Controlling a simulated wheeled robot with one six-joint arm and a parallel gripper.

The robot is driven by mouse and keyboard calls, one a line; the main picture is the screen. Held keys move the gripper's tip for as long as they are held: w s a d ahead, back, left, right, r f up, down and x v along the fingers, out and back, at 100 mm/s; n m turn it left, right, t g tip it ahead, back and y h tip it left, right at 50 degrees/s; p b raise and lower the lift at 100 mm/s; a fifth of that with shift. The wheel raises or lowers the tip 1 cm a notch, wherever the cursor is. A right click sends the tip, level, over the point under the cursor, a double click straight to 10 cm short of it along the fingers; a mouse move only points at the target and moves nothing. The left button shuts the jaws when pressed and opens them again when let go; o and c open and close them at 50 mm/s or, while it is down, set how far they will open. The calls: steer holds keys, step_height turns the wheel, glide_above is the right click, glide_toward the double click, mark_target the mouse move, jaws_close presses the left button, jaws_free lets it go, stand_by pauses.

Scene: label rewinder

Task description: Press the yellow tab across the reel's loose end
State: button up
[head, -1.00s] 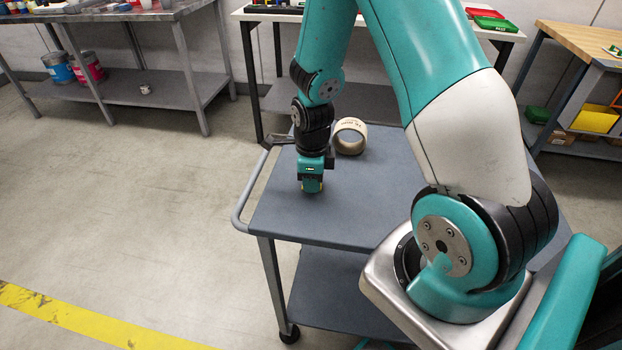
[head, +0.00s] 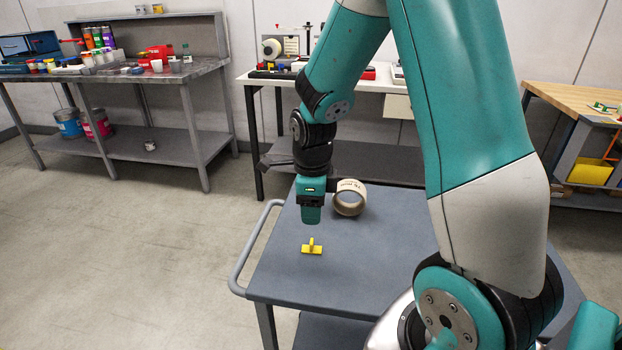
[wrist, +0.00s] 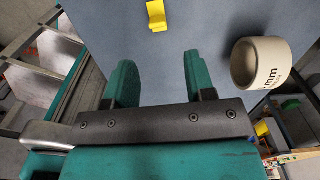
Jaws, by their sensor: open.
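The yellow tab (head: 312,247) sits on the grey cart top with a small upright grip. It also shows at the top of the wrist view (wrist: 156,15). My gripper (head: 311,217) hangs pointing down above the cart, apart from the tab. In the wrist view its two teal fingers (wrist: 158,72) are spread with nothing between them. A white reel (head: 271,49) shows on a machine on the far white table. Its loose end is too small to make out.
A tan printed ring (head: 349,198) stands on the grey cart (head: 385,262), close to the right of my gripper; it also shows in the wrist view (wrist: 262,62). The white table (head: 378,84) is behind the cart. A grey bench (head: 190,72) is at left, with open floor before it.

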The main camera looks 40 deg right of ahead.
step_height(320, 180, up, 7)
steer(key=s+a+r+n+y, duration=0.1)
steer(key=s+a+r+n, duration=0.2)
steer(key=n, duration=0.8)
steer(key=s+a+r+n+y+p, duration=0.1)
steer(key=s+a+r+n, duration=0.2)
steer(key=s+a+n, duration=0.5)
steer(key=s+a+r+n+y+p, duration=0.1)
steer(key=s+a+r+n, duration=0.3)
steer(key=a+n, duration=0.6)
steer(key=s+n+y, duration=0.1)
steer(key=n, duration=0.4)
steer(key=shift+s+a+n, duration=0.2)
steer(key=shift+s+n, duration=0.05)
steer(key=shift+n, duration=0.05)
